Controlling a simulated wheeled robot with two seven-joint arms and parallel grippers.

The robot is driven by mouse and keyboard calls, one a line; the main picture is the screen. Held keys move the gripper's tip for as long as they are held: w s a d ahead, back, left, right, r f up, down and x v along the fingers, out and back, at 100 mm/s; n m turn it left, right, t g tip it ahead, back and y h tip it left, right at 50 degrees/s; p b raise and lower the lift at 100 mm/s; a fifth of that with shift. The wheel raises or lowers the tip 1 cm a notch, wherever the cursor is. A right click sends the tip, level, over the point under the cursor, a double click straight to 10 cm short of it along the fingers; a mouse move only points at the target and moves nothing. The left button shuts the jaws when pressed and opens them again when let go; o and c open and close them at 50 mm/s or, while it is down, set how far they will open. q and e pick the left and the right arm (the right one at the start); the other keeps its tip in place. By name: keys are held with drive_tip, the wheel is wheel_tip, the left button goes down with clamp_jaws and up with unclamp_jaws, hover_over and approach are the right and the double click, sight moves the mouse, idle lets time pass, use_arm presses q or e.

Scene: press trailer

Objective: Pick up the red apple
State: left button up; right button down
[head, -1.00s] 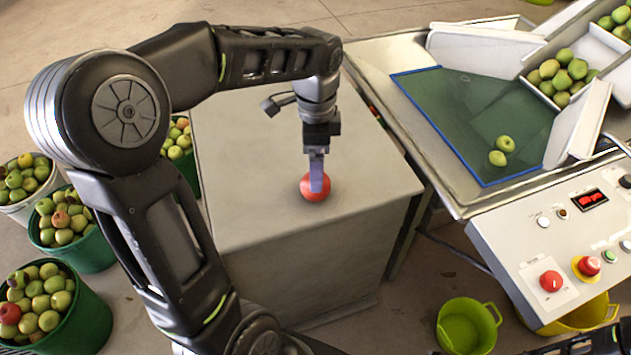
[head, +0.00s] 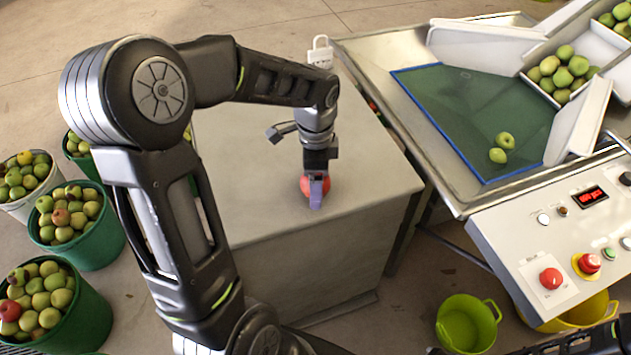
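The red apple (head: 306,187) rests on the grey box-like table, near its middle right. My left gripper (head: 316,202) points down at the apple from above. One finger shows in front of the apple and covers its middle, with red showing on both sides of it. The other finger is hidden, so I cannot tell whether the fingers are closed on the apple. My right gripper is not in view; only dark parts of my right arm show at the lower right edge.
A metal sorting table with a green mat (head: 450,105) and a control panel (head: 530,235) stand right. Green apple buckets (head: 95,245) stand left.

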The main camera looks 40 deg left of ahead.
use_arm(q)
drive_tip(key=shift+f, duration=0.3)
idle(0.4)
drive_tip(key=c, duration=1.6)
